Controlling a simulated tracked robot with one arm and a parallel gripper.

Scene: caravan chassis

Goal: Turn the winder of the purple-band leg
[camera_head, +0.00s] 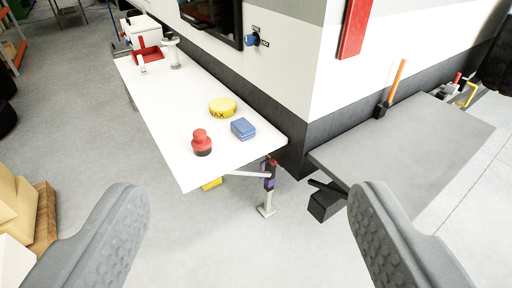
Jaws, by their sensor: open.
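The purple-band leg (269,176) stands under the caravan's corner, just past the near end of the white table. A purple band shows near its top and its foot rests on the floor. A pale bar runs left from it under the table edge; I cannot tell whether this is the winder. My gripper (250,225) is open and empty, its two grey fingers wide apart in the foreground. The leg shows between the fingers, farther off, and nothing touches it.
The white table (160,120) carries a red-topped item (202,143), a yellow wax tin (222,107) and a blue block (243,129). A grey panel (400,150) juts out at right. Boxes (18,205) stand at left. The floor between is clear.

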